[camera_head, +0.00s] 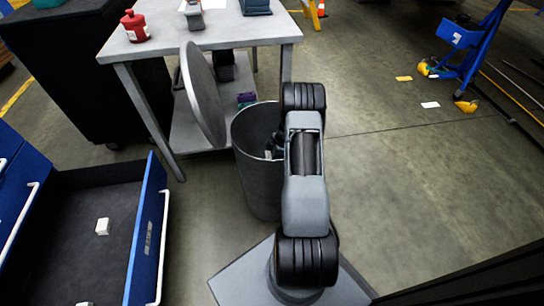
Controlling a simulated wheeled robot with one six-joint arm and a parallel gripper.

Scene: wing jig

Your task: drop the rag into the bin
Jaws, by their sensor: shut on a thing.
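The bin (254,180) is a tall grey metal bin, open at the top, standing on the floor in front of the workbench. My arm reaches over its right side and hides part of its rim. My gripper (270,152) shows only in part, small and dark, at the bin's mouth, left of my arm. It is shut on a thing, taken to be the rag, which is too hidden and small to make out. I cannot tell how far inside the rim the gripper is.
A round grey lid (203,95) leans beside the bin, against the workbench (225,35). A red bottle (135,27) stands on the bench. An open blue drawer (148,235) with white pieces lies at left. The floor at right is mostly clear before a blue stand (470,45).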

